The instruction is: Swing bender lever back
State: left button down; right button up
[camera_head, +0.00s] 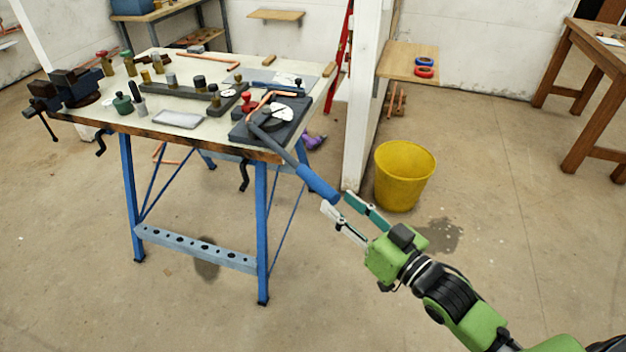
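The pipe bender (272,113) sits at the near right corner of the workbench. A copper pipe (262,102) lies bent at its former. Its grey lever (277,146) reaches out past the bench edge toward the lower right and ends in a blue grip (318,184). My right gripper (337,203) comes in from the lower right. Its two fingers are apart, with the tips close to the end of the blue grip. I cannot tell whether they touch it. My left gripper is not in view.
The workbench top (203,130) carries a vise (75,88), a small tray (178,119) and several fittings. A yellow bucket (403,177) stands on the floor beside a white post (367,95). The floor around my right arm is otherwise open.

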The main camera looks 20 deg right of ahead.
aim_at(314, 182)
jog(key=x, duration=0.9)
jog(key=shift+w+a+p, duration=0.15)
jog(key=shift+w+p, duration=0.1)
jog(key=shift+p, duration=0.15)
grip_shut()
